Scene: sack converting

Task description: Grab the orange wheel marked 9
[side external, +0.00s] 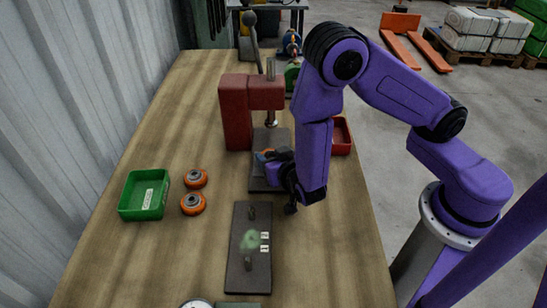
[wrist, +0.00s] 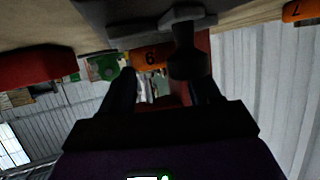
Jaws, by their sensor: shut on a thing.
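My gripper is shut on the wheel; the exact contact is dark and partly hidden. I cannot tell whether the wheel touches the plate.
Two more orange wheels (side external: 196,179) (side external: 192,203) lie beside a green tray (side external: 130,202) at left. The red press (side external: 236,112) stands just behind my gripper. A dark plate with pegs (side external: 237,270) lies in front. A red tray (side external: 348,139) is at right. The bench's right front is clear.

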